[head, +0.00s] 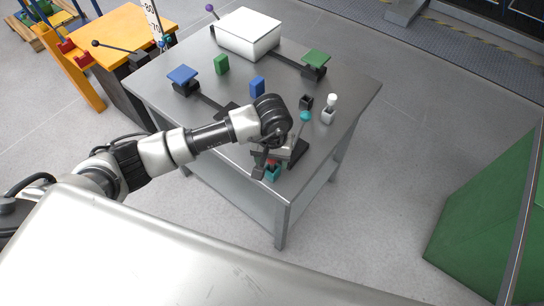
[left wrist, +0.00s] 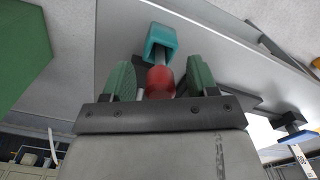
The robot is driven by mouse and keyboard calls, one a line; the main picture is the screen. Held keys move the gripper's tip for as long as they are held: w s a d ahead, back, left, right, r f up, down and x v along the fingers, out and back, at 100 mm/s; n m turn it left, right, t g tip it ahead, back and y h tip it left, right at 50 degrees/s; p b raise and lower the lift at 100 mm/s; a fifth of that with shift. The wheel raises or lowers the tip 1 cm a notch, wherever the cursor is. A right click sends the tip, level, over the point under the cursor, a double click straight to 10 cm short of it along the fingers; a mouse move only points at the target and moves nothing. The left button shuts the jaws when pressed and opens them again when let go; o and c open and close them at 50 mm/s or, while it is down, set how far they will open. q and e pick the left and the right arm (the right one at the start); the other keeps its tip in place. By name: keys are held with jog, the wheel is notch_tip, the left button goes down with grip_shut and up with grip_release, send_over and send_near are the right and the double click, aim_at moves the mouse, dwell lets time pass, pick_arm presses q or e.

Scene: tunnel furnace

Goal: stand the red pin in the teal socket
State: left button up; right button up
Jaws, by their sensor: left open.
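The red pin (left wrist: 160,83) shows in the left wrist view with its red head toward the camera. Its grey shaft runs to the mouth of the teal socket (left wrist: 160,40) and appears to be inside it. In the head view the teal socket (head: 271,174) is at the table's near corner, with a bit of the red pin (head: 272,162) above it, mostly hidden by my gripper. My left gripper (left wrist: 159,78) is open, its green-padded fingers on either side of the red head, with gaps visible. My right gripper is not in view.
On the steel table (head: 345,92) are a black socket (head: 306,102), a pale socket holding a white-topped pin (head: 328,112), a teal ball knob (head: 305,115), a blue block (head: 257,86), a green block (head: 221,65) and a white box (head: 248,36). The table edge is close by the teal socket.

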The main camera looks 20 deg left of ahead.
pick_arm(q)
notch_tip(320, 180, up, 11)
jog(key=shift+f+b, duration=0.1)
jog(key=shift+b, duration=0.65)
dwell(0.6)
